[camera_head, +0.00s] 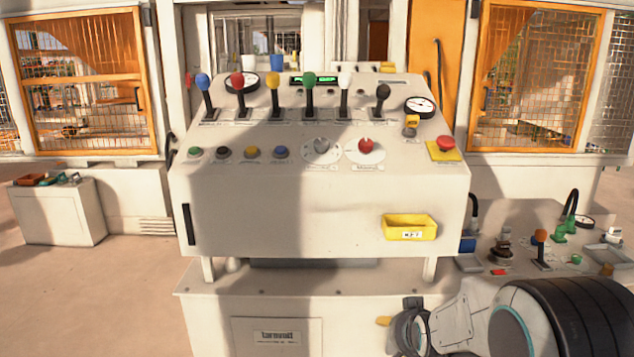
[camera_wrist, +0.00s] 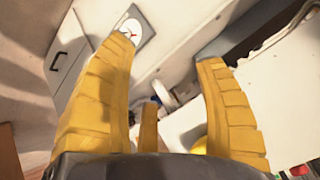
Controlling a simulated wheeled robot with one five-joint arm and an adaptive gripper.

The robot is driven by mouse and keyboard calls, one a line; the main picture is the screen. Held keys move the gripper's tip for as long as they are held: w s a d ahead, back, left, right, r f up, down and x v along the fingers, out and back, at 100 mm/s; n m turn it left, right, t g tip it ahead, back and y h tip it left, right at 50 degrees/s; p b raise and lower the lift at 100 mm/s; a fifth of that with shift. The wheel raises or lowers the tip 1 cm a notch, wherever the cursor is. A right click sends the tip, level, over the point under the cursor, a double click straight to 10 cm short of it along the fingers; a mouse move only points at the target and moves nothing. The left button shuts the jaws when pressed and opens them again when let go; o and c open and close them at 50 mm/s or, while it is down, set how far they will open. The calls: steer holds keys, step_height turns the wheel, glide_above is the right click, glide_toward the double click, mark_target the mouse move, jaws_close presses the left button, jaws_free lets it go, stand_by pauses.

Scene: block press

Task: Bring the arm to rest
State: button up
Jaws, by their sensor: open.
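My arm (camera_head: 465,318) shows at the lower right of the head view, folded low beside the front of the console. In the wrist view my gripper (camera_wrist: 168,45) has its yellow fingers spread wide apart with nothing between them. In the head view its fingers are mostly hidden; a small yellow tip (camera_head: 383,321) shows left of the wrist. The control console (camera_head: 320,212) stands ahead, with a row of coloured levers on top, and the gripper is below and in front of its right part.
A yellow bin (camera_head: 409,227) hangs on the console front, above my wrist. A side bench (camera_head: 520,283) at right holds a green valve, an orange-knobbed lever and small parts, close to my arm. A white cabinet (camera_head: 60,215) stands at left. The floor (camera_head: 90,290) at left is clear.

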steer(key=s+r+n+g+p, duration=0.2)
steer(key=s+r+p, duration=0.2)
steer(key=s, duration=0.6)
steer(key=s+r+n+g+p, duration=0.1)
steer(key=s+r+p, duration=0.3)
steer(key=s+r, duration=0.5)
steer(key=s+r+n+g+p, duration=0.2)
steer(key=s+r, duration=0.5)
steer(key=s, duration=0.4)
steer(key=n+p, duration=0.1)
steer(key=p, duration=0.1)
steer(key=shift+s+a+g+p, duration=0.15)
steer(key=shift+s+g+p, duration=0.05)
steer(key=shift+g+p, duration=0.1)
